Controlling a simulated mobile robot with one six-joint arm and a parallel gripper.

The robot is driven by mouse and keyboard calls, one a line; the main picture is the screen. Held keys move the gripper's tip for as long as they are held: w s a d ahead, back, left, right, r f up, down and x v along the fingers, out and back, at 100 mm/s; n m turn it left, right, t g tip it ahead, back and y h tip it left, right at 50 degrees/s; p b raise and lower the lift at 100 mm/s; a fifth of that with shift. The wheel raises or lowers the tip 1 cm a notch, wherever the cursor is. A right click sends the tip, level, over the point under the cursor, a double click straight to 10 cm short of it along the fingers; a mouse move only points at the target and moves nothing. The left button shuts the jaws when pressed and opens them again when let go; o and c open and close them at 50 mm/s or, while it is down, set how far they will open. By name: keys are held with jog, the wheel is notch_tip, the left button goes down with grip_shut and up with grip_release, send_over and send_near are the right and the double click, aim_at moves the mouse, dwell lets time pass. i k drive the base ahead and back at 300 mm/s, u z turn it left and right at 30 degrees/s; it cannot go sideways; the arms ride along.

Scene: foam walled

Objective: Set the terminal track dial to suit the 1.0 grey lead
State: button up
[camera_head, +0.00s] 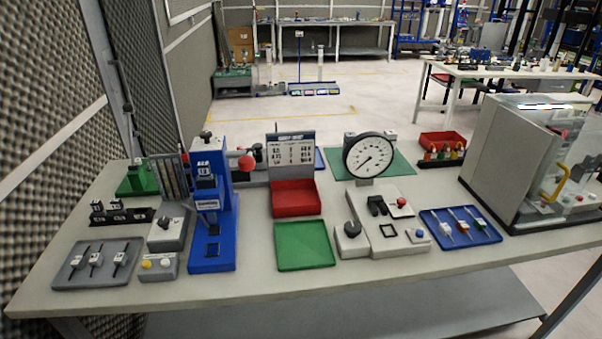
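A blue press (210,225) stands on the left half of the table. A second dark knob (352,230) sits on a grey base further right. Several leads with pale bodies (96,259) lie in a grey tray (66,280) at the front left; I cannot read their sizes. A board with printed rows (292,150) stands behind a red bin (295,199). My gripper is not in view.
A round gauge (370,155) stands behind the grey base. A green tray (305,246) is empty. A blue tray (461,226) holds several small tools or leads. A clear-sided cabinet (535,160) closes off the right end.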

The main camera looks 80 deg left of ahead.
aim_at(164, 222)
jog(key=u, duration=0.2)
jog(key=k, duration=0.4)
jog(key=u, duration=3.45)
jog(key=i, duration=1)
jog(key=u, duration=0.1)
